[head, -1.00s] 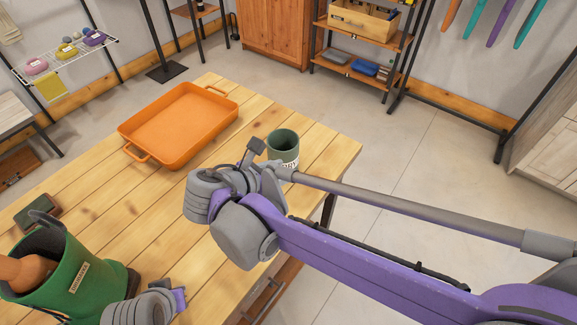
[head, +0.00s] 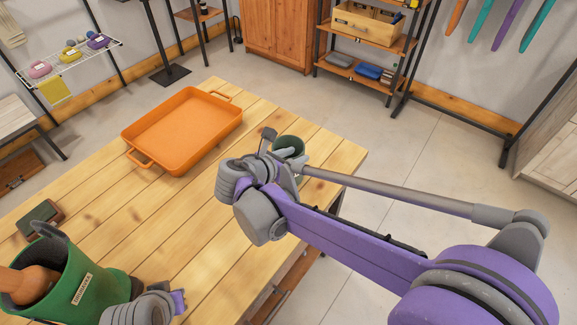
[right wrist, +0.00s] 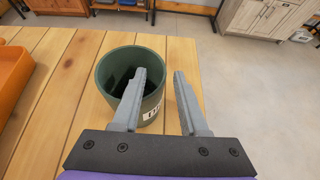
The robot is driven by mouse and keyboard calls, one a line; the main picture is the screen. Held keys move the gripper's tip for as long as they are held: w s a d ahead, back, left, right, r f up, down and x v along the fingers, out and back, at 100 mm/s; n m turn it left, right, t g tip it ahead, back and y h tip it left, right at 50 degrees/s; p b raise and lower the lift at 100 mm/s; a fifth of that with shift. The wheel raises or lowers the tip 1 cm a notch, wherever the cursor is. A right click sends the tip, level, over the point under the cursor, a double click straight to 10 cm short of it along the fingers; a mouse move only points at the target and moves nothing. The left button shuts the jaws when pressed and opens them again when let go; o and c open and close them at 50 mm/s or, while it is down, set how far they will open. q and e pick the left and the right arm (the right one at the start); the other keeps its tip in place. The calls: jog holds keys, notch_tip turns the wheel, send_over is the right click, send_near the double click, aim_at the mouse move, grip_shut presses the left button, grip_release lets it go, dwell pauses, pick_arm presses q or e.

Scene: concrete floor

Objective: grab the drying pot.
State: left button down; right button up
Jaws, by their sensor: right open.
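The drying pot appears to be a dark green round pot (head: 290,145) near the far right edge of the wooden table, partly hidden behind my right gripper (head: 268,140). The right wrist view shows the pot (right wrist: 112,75) upright, with an open top and a white label. There my right gripper (right wrist: 160,72) is open and empty. Its left finger overlaps the pot's opening, and its right finger is beyond the pot's right side, so the near right wall lies between them in the picture. I cannot tell if they touch. My left gripper (head: 178,302) is at the bottom left, its jaws unclear.
An orange tray (head: 160,160) lies on the wooden table (head: 190,235), left of the pot. A green boot-shaped container (head: 75,280) with a brown object in it stands at the bottom left. A dark green block (head: 40,218) lies behind it. The table's middle is clear.

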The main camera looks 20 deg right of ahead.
jog(key=shift+f, duration=0.1)
grip_shut()
dwell(1.4)
